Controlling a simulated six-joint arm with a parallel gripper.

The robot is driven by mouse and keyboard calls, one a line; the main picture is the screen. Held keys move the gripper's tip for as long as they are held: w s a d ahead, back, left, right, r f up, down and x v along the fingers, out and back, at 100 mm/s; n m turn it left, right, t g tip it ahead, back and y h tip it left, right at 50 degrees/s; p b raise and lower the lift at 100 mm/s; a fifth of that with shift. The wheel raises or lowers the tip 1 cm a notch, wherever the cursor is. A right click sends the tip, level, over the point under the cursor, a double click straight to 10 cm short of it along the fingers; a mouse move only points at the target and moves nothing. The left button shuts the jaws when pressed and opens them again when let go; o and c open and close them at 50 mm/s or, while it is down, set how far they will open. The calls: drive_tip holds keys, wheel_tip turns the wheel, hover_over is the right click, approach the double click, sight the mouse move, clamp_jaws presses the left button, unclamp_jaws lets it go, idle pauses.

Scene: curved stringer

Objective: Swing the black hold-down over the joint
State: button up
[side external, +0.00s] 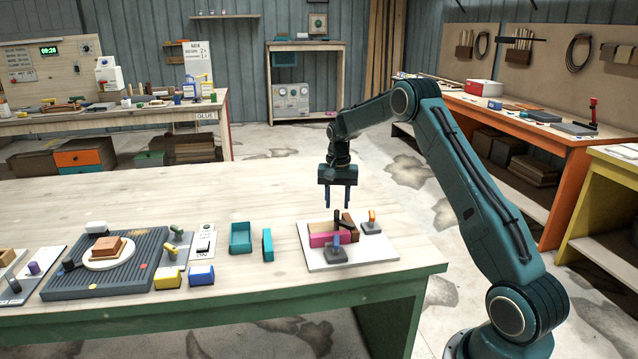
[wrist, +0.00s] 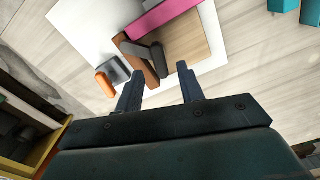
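The black hold-down (side external: 343,221) stands on a work board (side external: 377,258), beside a dark brown piece (side external: 351,228) and a pink block (side external: 323,240). In the wrist view the hold-down (wrist: 140,51) shows as a dark bar with a rounded end, lying across or close over the brown piece (wrist: 128,48); contact cannot be told. A light wood block (wrist: 187,42) lies between the brown piece and the pink block (wrist: 165,16). My gripper (side external: 340,207) is open and empty above the hold-down. Its fingers (wrist: 160,70) point down near the hold-down's end.
Teal bins (side external: 241,238), yellow and blue blocks and a grey ribbed tray (side external: 62,286) are to the left. The table's right edge is close to the board. The back of the table is clear.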

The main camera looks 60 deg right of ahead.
sight(336, 214)
wheel_tip(336, 214, up, 11)
drive_tip(key=shift+f, duration=0.15)
idle(0.5)
drive_tip(key=s+a+r+n+t, duration=0.1)
drive_tip(key=s+a+r+n, duration=0.1)
drive_tip(key=s+a+r, duration=0.3)
drive_tip(key=s+a+r+n+t, duration=0.15)
drive_tip(key=a+r, duration=0.25)
drive_tip(key=a, duration=0.4)
drive_tip(key=s+a+r+n, duration=0.2)
drive_tip(key=s+a+r, duration=0.2)
drive_tip(key=s+a, duration=0.15)
drive_tip(key=s+a+f+n+t, duration=0.1)
drive_tip(key=s+a+f+n, duration=0.1)
drive_tip(key=s+a, duration=0.4)
drive_tip(key=s+a+f+n+t, duration=0.2)
drive_tip(key=s+a+n, duration=0.2)
drive_tip(key=s, duration=0.8)
drive_tip(key=shift+s+a+f+n, duration=0.25)
drive_tip(key=shift+s+a+n, duration=0.15)
drive_tip(key=shift+a, duration=0.45)
